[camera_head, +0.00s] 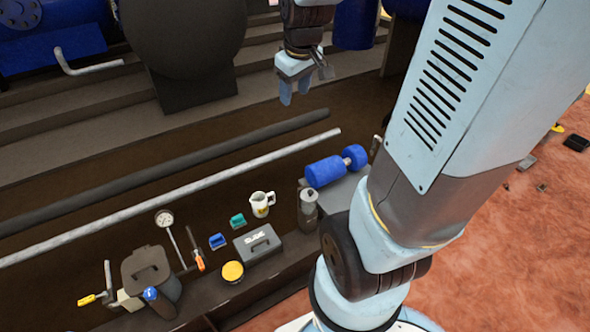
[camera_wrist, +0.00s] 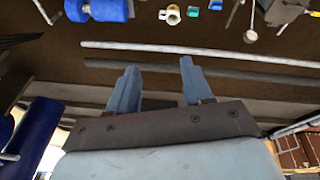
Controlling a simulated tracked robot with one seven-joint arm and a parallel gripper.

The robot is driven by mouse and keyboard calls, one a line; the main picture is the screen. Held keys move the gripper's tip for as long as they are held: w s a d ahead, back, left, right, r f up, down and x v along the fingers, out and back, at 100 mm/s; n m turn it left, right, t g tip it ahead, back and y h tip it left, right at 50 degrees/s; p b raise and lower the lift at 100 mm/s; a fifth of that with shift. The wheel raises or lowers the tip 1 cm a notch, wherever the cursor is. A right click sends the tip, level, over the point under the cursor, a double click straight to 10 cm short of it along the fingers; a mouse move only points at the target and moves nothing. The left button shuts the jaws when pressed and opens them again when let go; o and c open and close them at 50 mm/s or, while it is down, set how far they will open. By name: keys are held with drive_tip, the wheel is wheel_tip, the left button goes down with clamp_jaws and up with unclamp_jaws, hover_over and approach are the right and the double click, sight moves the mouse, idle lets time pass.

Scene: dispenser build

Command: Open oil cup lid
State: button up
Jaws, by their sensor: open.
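A small grey metal cylinder with a cap (camera_head: 309,207) stands beside the blue pump (camera_head: 326,171) in the head view. It may be the oil cup, but I cannot tell for sure. Its cap looks closed. My gripper (camera_head: 293,92) hangs in the upper middle of the head view, well behind and above the bench, far from the cylinder. Its two blue-grey fingers are apart and empty. In the wrist view my gripper (camera_wrist: 156,85) also shows its spread fingers with nothing between them. The pump shows there at the top left (camera_wrist: 100,9).
A cream jug (camera_head: 262,204), grey toolbox (camera_head: 258,243), yellow-lidded tin (camera_head: 232,271), dial gauge (camera_head: 165,219) and dark bucket (camera_head: 151,268) crowd the bench. A long pale pipe (camera_head: 180,192) lies behind them. My arm covers the area right of the pump.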

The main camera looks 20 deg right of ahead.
drive_tip(key=w+d+f+n+g, duration=0.1)
drive_tip(key=w+d+f+n, duration=0.2)
drive_tip(key=f, duration=0.4)
drive_tip(key=w+d+f+g, duration=0.1)
drive_tip(key=w+d+f, duration=0.1)
drive_tip(key=w+f, duration=0.4)
drive_tip(key=n+g, duration=0.2)
drive_tip(key=n, duration=0.1)
approach(310, 191)
drive_tip(key=shift+s+d+f, duration=0.1)
drive_tip(key=shift+f, duration=2)
drive_tip(key=shift+s+d+f, duration=0.1)
drive_tip(key=shift+f, duration=2.05)
drive_tip(key=shift+c, duration=0.5)
clamp_jaws()
